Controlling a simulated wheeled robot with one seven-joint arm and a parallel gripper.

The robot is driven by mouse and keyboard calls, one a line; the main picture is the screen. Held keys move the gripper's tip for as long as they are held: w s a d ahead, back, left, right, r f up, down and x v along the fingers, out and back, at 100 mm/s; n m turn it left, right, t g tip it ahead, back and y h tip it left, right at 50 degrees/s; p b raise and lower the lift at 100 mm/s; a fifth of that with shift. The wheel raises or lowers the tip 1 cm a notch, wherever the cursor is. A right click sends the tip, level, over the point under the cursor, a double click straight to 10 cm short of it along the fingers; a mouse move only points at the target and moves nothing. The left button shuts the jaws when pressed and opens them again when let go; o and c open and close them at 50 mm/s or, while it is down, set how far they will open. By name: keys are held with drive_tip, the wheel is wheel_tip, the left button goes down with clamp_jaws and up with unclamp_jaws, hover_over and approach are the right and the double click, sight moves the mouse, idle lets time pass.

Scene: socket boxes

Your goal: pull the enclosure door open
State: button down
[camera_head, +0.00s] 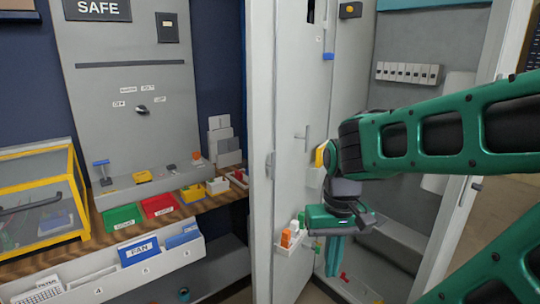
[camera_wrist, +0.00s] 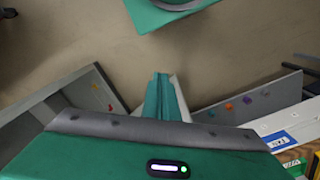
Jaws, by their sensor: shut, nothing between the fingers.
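The enclosure door (camera_head: 288,100) is a tall pale grey panel in the middle of the head view, with a lever handle (camera_head: 303,137) on its face. It stands open at an angle, and the enclosure's inside (camera_head: 420,110) shows to its right. My gripper (camera_head: 333,268) points down to the right of the door's lower part; its teal fingers are together and hold nothing. In the wrist view my fingers (camera_wrist: 163,98) are shut beside a narrow pale edge. I cannot tell whether they touch it.
A row of switches (camera_head: 407,73) is on the inside back wall. A small tray (camera_head: 290,246) with orange and white pieces sits low by the door. At left are a yellow-framed case (camera_head: 40,195) and a bench with green (camera_head: 122,218) and red (camera_head: 160,205) bins.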

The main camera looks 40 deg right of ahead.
drive_tip(key=w+d+r+n+t+y, duration=0.15)
drive_tip(key=w+d+r+n, duration=0.35)
drive_tip(key=w+r, duration=0.6)
drive_tip(key=w+d+r+n+t, duration=0.3)
drive_tip(key=w+d+r+n, duration=0.3)
drive_tip(key=w+r, duration=0.6)
drive_tip(key=w+a+f, duration=0.3)
drive_tip(key=w+f, duration=0.1)
drive_tip(key=f, duration=0.3)
drive_tip(key=shift+w+a+f, duration=0.15)
drive_tip(key=shift+w+a, duration=0.05)
drive_tip(key=shift+w, duration=0.15)
